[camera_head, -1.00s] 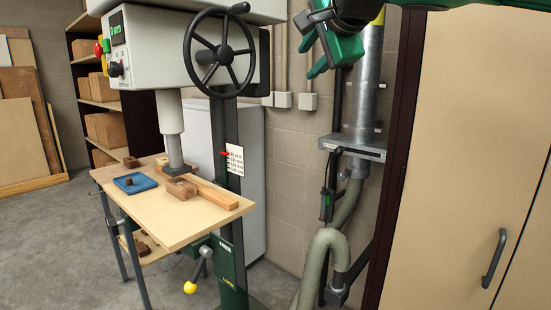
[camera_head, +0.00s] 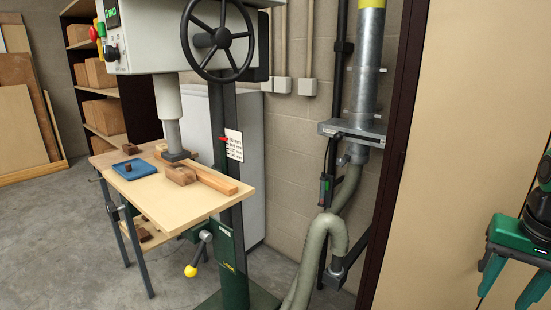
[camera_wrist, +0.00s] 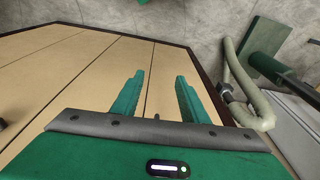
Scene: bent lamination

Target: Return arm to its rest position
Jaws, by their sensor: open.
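My gripper (camera_head: 508,287) is at the right edge of the head view, its green fingers pointing down and spread apart. It hangs in front of the beige cabinet (camera_head: 460,120). In the wrist view my gripper (camera_wrist: 160,95) shows two green fingers with a clear gap and nothing between them. The cabinet's panels (camera_wrist: 85,75) fill the left and middle of the wrist view. Most of my arm is outside the head view.
A press with a black handwheel (camera_head: 217,40) and a wooden worktable (camera_head: 190,210) stands at the left. A metal duct (camera_head: 361,90) and a grey hose (camera_head: 325,235) run along the wall. Concrete floor (camera_head: 70,240) is clear at lower left.

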